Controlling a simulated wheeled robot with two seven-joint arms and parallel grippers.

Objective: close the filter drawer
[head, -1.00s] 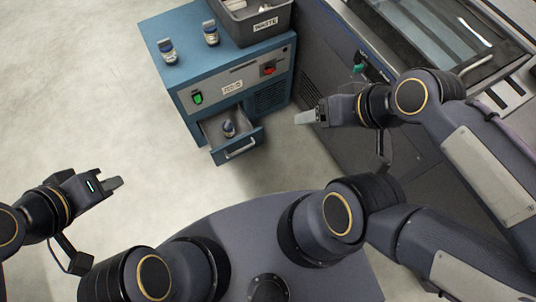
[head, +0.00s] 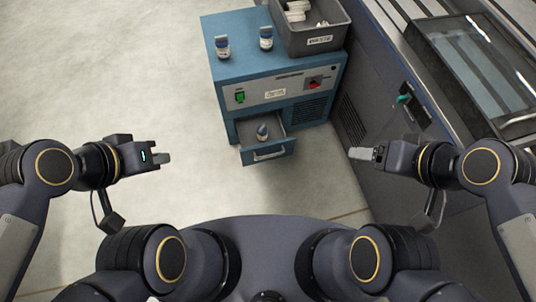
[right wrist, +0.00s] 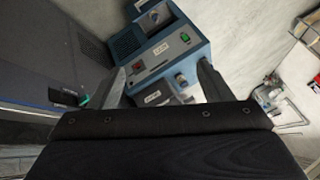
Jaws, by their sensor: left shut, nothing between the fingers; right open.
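The filter drawer (head: 269,153) sticks out open from the lower left front of a blue cabinet (head: 215,72), with a light bar handle on its front. A small bottle with a dark cap (head: 262,132) stands inside it. My left gripper (head: 166,158) is shut and empty, to the left of the drawer and apart from it. My right gripper (head: 357,153) is to the right of the drawer, also apart from it. In the right wrist view its two fingers (right wrist: 160,88) are spread, with the cabinet (right wrist: 192,47) and the drawer beyond them.
Two small bottles (head: 222,46) (head: 266,38) and a grey waste bin (head: 342,38) with white items stand on the cabinet top. A dark machine (head: 372,110) with a glass-topped part stands close on the right. The floor in front of the drawer is clear.

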